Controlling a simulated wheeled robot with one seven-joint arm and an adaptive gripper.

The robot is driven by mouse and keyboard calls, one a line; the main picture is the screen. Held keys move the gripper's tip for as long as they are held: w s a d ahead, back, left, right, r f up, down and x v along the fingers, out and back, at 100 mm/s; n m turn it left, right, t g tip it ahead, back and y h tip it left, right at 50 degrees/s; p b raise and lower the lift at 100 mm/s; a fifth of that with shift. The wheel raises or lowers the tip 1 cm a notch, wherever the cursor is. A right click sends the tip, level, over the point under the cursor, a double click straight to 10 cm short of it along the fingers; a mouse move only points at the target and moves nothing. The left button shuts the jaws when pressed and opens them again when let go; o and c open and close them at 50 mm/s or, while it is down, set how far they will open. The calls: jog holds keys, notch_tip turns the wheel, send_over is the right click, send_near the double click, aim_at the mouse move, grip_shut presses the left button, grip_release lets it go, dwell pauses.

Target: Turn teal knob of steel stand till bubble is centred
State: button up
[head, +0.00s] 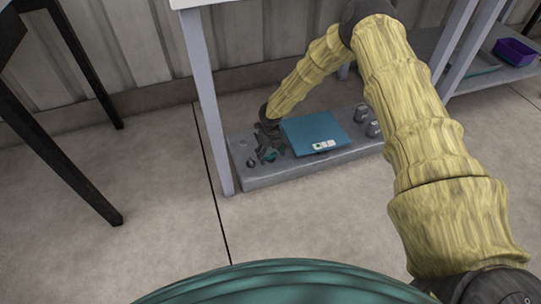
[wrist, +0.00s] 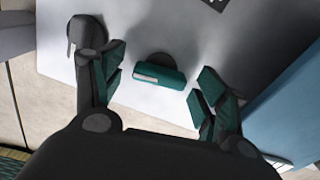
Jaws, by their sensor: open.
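The steel stand (head: 262,182) is a long low grey block on the floor under a table. The teal knob (wrist: 172,76), a bar-shaped grip with a white mark, stands on its grey top and shows small in the head view (head: 270,156). My gripper (wrist: 160,82) is open, with one teal-padded finger on each side of the knob and a visible gap on both sides. In the head view my gripper (head: 267,146) is low over the stand's left end. A small level panel (head: 325,146) sits on the blue plate's front edge; its bubble is too small to read.
The blue plate (head: 312,128) is right of my gripper and fills the right of the wrist view (wrist: 290,100). A grey knob (head: 250,163) stands at the stand's left end, with two more (head: 373,129) at its right. A table leg (head: 209,100) rises close in front.

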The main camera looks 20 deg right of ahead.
jog(key=shift+c, duration=0.2)
jog(key=c, duration=1)
jog(key=shift+n+p, duration=0.3)
jog(key=shift+p, duration=0.05)
jog(key=shift+r+n+p, duration=0.15)
jog(key=shift+n+p, duration=0.65)
jog(key=shift+p, duration=0.05)
jog(key=shift+d+n+p, duration=0.1)
jog(key=shift+n+p, duration=0.9)
jog(key=shift+n, duration=1)
